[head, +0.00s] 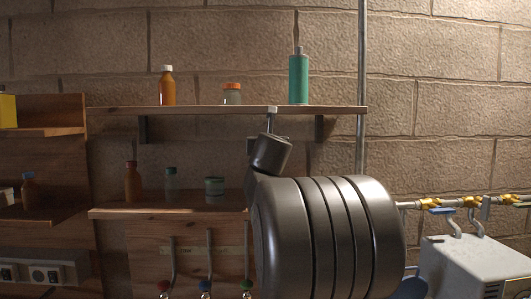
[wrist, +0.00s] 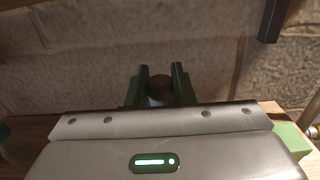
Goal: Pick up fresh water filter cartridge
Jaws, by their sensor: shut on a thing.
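In the wrist view, my gripper (wrist: 160,92) has its two dark green fingers shut on a dark, round-ended thing (wrist: 160,88). Only a small end of it shows between the fingers. The rest is hidden behind the gripper's metal body, so the picture alone does not confirm that it is the fresh water filter cartridge. In the head view, my arm covers the right part of the shelves, and the fingers and the held thing cannot be made out there.
The upper shelf (head: 200,110) carries an orange bottle (head: 167,86), an orange-lidded jar (head: 232,94) and a teal bottle (head: 298,77). The lower shelf (head: 150,212) holds a brown bottle (head: 132,182) and jars. A white box (head: 470,262) and pipe (head: 415,205) stand right. A green block (wrist: 292,140) is close by.

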